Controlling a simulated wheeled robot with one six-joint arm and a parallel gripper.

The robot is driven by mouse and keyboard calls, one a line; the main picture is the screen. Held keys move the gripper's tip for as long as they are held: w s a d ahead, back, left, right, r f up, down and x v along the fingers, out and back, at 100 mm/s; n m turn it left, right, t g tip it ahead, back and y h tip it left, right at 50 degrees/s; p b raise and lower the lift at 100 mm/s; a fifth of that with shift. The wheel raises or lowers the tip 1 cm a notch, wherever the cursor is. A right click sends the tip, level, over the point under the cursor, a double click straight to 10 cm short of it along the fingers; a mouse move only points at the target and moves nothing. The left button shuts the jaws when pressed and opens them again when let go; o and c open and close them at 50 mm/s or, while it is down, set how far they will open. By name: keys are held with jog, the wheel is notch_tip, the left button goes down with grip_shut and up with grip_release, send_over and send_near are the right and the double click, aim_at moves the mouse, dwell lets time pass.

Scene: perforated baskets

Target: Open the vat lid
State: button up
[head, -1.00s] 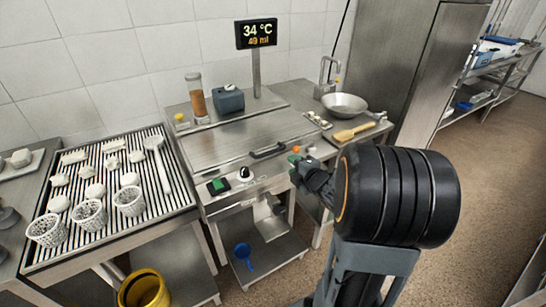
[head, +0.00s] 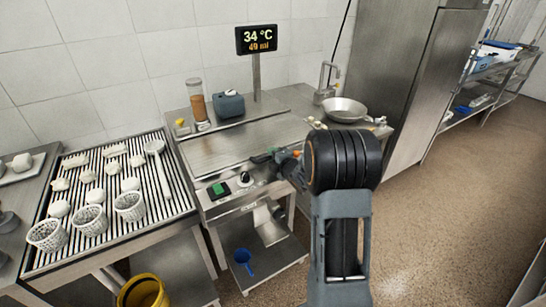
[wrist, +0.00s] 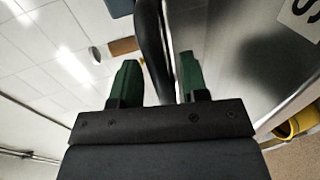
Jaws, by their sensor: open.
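The vat's flat steel lid (head: 225,144) lies closed on the vat in the head view. Its dark bar handle (head: 260,158) is at the front right edge of the lid, partly hidden by my gripper (head: 277,153). In the wrist view, the two green fingers of my gripper (wrist: 158,62) are apart. The black handle (wrist: 153,38) runs between them, nearer the right finger. I cannot tell whether either finger touches it. The steel vat (wrist: 235,50) fills the right of that view.
A green button and a black knob (head: 244,178) sit on the vat's front panel. A draining rack (head: 182,196) with white baskets stands at left. A steel bowl (head: 345,109) is at right. A yellow bucket (head: 146,291) is on the floor. The floor at right is clear.

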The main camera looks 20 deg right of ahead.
jog(key=shift+w, duration=0.2)
jog(key=shift+c, duration=0.4)
grip_shut()
